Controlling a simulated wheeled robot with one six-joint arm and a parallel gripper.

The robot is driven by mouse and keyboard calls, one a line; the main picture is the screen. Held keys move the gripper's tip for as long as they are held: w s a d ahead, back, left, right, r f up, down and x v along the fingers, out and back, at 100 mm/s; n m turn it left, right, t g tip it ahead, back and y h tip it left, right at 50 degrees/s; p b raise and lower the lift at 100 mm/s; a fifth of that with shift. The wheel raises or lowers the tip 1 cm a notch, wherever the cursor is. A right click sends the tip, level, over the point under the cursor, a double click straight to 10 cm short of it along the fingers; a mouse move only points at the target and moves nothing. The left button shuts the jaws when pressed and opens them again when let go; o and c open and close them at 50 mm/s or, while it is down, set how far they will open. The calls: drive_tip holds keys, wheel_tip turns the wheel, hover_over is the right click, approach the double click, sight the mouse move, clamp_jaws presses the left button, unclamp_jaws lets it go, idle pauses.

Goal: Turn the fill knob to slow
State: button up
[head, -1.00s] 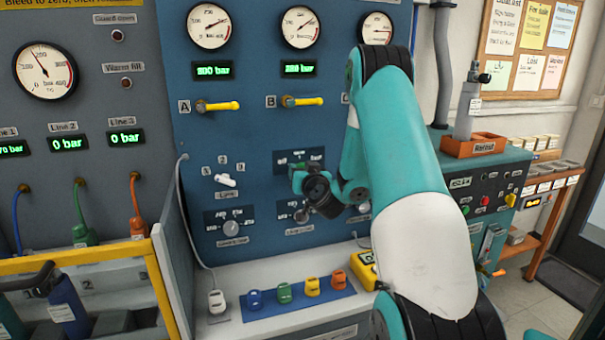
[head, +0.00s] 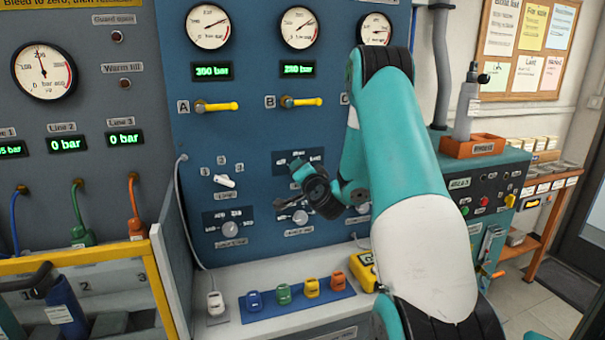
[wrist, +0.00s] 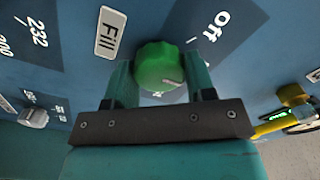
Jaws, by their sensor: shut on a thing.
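The fill knob is a round green knob (wrist: 160,66) on a dark label plate of the blue panel. The Fill label (wrist: 109,32) is left of it in the wrist view, and the word Off (wrist: 216,26) is to its upper right. A pale mark on the knob points to the lower right in that view. The other position words are mostly hidden by my gripper. My gripper (wrist: 160,80) is shut on the knob, one teal finger on each side. In the head view, my gripper (head: 298,172) is at the fill plate (head: 313,157) and hides the knob.
Yellow valve levers (head: 218,106) sit above on the panel. A white line selector (head: 224,181) is to the left, and grey knobs (head: 230,229) are below. Coloured pieces (head: 284,294) stand on the shelf under the panel. A yellow rail (head: 80,258) is at the left.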

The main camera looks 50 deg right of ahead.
drive_tip(key=shift+m, duration=0.4)
drive_tip(key=o, duration=0.9)
drive_tip(key=shift+o, duration=0.2)
drive_tip(key=b+v, duration=1.7)
drive_tip(key=b, duration=0.4)
drive_tip(key=shift+s+a, duration=0.15)
drive_tip(key=shift+a, duration=0.05)
